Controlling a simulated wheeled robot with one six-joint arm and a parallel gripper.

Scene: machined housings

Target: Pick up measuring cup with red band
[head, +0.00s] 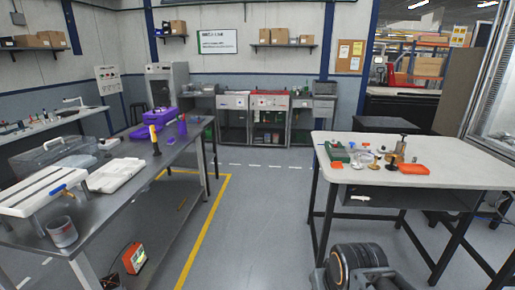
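A clear measuring cup (62,233) stands upright near the front edge of the long grey table on the left. A reddish tint shows on its wall, but it is too small to make out a band clearly. It looks uncovered and apart from the white rack behind it. My gripper is not in view. A dark rounded part at the bottom right looks like a piece of my own arm, with no fingers visible.
The right table (470,165) holds an orange tray (414,168) and small parts. The floor between the tables is clear.

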